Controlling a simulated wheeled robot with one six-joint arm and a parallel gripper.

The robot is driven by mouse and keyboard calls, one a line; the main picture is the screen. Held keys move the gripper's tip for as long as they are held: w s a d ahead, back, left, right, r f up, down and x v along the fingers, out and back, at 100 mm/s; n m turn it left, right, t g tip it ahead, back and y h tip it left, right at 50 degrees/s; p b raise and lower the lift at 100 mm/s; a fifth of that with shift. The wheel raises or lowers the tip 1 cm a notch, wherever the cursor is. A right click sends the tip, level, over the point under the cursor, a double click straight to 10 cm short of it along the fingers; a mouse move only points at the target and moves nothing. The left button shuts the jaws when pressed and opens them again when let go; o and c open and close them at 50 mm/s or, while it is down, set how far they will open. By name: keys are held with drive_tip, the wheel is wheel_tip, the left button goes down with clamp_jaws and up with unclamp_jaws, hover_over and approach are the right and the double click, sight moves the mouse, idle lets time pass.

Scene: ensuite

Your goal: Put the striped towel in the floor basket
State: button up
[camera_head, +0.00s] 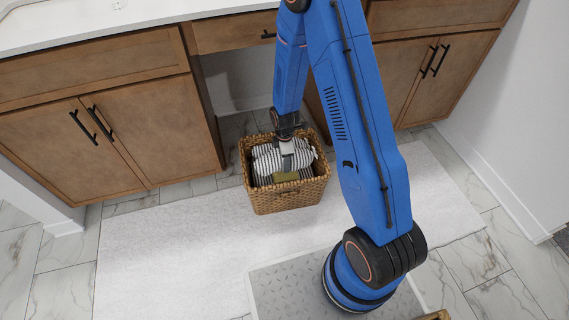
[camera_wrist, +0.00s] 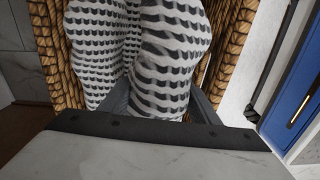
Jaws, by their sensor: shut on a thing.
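The striped towel (camera_head: 267,160), grey and white, is bunched inside the wicker floor basket (camera_head: 288,200). My gripper (camera_head: 287,150) reaches down into the top of the basket and is shut on the towel. In the wrist view the towel (camera_wrist: 160,50) fills the middle, between the fingers of my gripper (camera_wrist: 160,100), with the basket's woven wall (camera_wrist: 52,50) on both sides. The towel's underside and the fingertips are hidden. I cannot tell whether the towel rests on the basket's bottom.
The basket stands on a white rug (camera_head: 160,240) before the open space between wooden cabinets (camera_head: 110,145). A white counter (camera_head: 120,25) overhangs at the upper left. Rug to the left is clear.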

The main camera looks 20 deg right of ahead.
drive_tip(key=shift+f, duration=1.2)
drive_tip(key=shift+f, duration=0.45)
drive_tip(key=o, duration=1.2)
wheel_tip(320, 180, up, 13)
drive_tip(key=shift+r, duration=0.1)
